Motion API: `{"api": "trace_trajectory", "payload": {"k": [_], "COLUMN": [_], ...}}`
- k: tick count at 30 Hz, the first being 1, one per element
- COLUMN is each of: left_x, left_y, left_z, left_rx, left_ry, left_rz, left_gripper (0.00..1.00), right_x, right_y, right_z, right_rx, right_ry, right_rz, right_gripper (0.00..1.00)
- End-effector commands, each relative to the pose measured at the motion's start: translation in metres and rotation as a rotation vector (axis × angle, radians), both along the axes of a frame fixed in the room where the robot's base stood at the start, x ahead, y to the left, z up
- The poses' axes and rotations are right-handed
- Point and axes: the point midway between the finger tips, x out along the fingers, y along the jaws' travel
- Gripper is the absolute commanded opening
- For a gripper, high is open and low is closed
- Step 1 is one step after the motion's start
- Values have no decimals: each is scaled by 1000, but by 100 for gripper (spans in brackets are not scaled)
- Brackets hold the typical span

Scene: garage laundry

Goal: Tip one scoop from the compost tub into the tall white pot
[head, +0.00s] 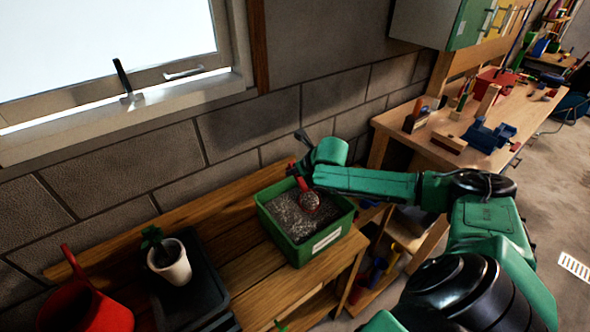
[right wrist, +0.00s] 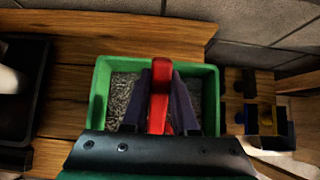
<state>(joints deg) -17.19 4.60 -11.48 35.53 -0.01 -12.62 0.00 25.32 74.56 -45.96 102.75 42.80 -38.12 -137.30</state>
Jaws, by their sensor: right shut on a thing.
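The green compost tub (head: 297,252) stands on the wooden bench, filled with grey, grainy compost. My right gripper (head: 301,178) is above the tub and shut on the red handle of the scoop (head: 309,201). In the right wrist view the red scoop handle (right wrist: 160,82) stands between the two dark fingers, over the tub (right wrist: 98,100). The white pot (head: 177,270), with a small green plant, stands left of the tub. My left gripper is not in view.
A dark tray (head: 207,287) lies around the white pot. A red watering can (head: 98,312) stands at the far left. Bare bench planks (head: 240,268) lie between tray and tub. A wall and window are behind; a workbench (head: 410,147) with tools is at right.

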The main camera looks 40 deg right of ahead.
Motion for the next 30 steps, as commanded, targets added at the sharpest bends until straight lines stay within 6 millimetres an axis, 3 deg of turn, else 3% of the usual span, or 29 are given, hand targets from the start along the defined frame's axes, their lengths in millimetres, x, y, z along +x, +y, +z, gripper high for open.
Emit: {"api": "trace_trajectory", "payload": {"k": [1, 11, 19, 30], "left_x": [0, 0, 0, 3], "left_y": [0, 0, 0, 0], "left_z": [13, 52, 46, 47], "left_rx": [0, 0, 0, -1], "left_ry": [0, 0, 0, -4], "left_rz": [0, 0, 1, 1], "left_gripper": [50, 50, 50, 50], "right_x": [0, 0, 1, 0], "right_y": [0, 0, 0, 0], "right_z": [12, 51, 74, 74], "right_rx": [0, 0, 0, 0], "right_ry": [0, -2, -3, -2], "right_rz": [0, 0, 0, 0], "right_gripper": [0, 0, 0, 0]}}
